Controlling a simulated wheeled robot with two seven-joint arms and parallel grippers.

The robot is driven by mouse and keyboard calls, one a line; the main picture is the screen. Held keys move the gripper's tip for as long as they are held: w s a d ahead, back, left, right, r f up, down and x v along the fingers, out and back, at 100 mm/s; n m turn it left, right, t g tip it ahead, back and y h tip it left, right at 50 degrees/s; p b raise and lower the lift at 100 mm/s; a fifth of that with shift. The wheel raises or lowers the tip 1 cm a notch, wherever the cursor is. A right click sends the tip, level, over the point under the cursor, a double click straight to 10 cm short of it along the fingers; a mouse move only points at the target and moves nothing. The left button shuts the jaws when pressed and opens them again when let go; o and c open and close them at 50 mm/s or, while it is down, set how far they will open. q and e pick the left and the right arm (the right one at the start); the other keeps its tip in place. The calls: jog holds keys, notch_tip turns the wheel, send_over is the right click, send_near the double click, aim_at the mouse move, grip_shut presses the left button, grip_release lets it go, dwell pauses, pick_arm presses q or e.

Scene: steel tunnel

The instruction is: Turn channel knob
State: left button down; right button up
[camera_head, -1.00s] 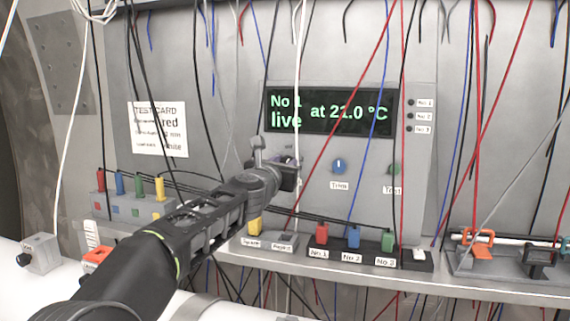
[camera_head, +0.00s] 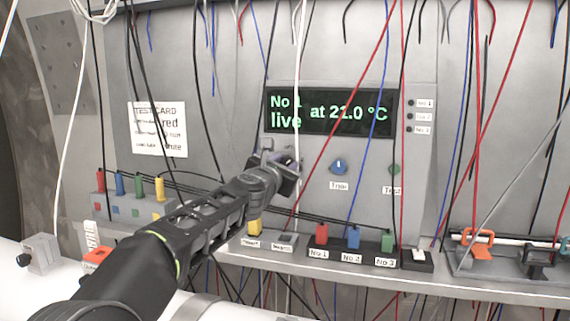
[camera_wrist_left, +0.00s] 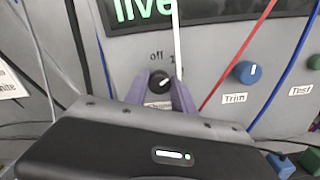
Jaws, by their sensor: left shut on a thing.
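The channel knob (camera_wrist_left: 160,82) is a small black dial with a light pointer mark, under the display, with "off" printed at its upper left in the left wrist view. My left gripper (camera_wrist_left: 160,88) is shut on it, one finger on each side. In the head view my left gripper (camera_head: 288,165) reaches the panel from the left and hides the knob. The display (camera_head: 331,111) reads "No 1 live at 21.0 °C" in green. My right gripper is in neither view.
A blue Trim knob (camera_head: 339,166) and a green Test button (camera_head: 394,169) sit right of the gripper. Red, blue and green blocks stand on the ledge (camera_head: 460,287) below. Several loose cables hang in front of the panel, and a white one passes close by the gripper.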

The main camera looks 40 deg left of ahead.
pick_arm(q)
jog(key=m, duration=0.5)
dwell(0.4)
jog(key=c, duration=1.1)
grip_release()
jog(key=shift+o, duration=0.2)
jog(key=shift+s+d, duration=0.1)
jog(key=shift+s, duration=0.05)
jog(key=v, duration=0.7)
jog(key=shift+s+b, duration=0.25)
jog(key=shift+b, duration=0.1)
jog(key=shift+d+f, duration=0.1)
